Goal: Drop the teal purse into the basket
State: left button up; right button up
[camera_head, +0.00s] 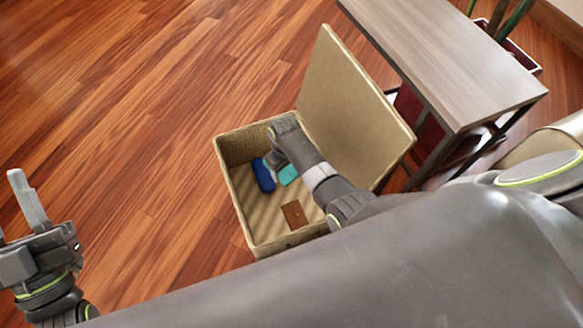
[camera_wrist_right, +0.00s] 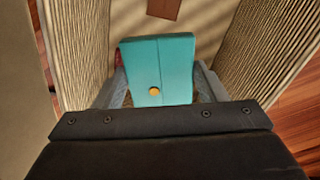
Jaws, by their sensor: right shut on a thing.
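The teal purse (camera_wrist_right: 160,65) with a round gold clasp is between the fingers of my right gripper (camera_wrist_right: 160,90) in the right wrist view. My right gripper (camera_head: 277,163) is shut on it and reaches down inside the open basket (camera_head: 233,197). In the head view only a small part of the purse (camera_head: 288,174) shows beside my right arm. Whether the purse touches the basket floor is hard to tell. My left gripper (camera_head: 20,212) is at the far left, away from the basket, with its fingers apart and nothing seen between them.
The basket's lid (camera_head: 350,95) stands open on its right side. A blue item (camera_head: 263,175) and a brown flat item (camera_head: 294,214) lie in the basket. A grey-topped table (camera_head: 450,60) stands to the right. The wooden floor (camera_head: 120,110) on the left is clear.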

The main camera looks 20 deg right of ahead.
pick_arm(q)
jog(key=shift+s+d+r+m+t+h, duration=0.25)
jog(key=shift+s+r+t+h, duration=0.15)
jog(key=shift+r, duration=0.1)
jog(key=shift+s+d+r+m+t+h, duration=0.1)
jog(key=shift+s+r+m+t+h, duration=0.15)
jog(key=shift+s+r+t+h, duration=0.15)
pick_arm(e)
jog(key=shift+f, duration=0.15)
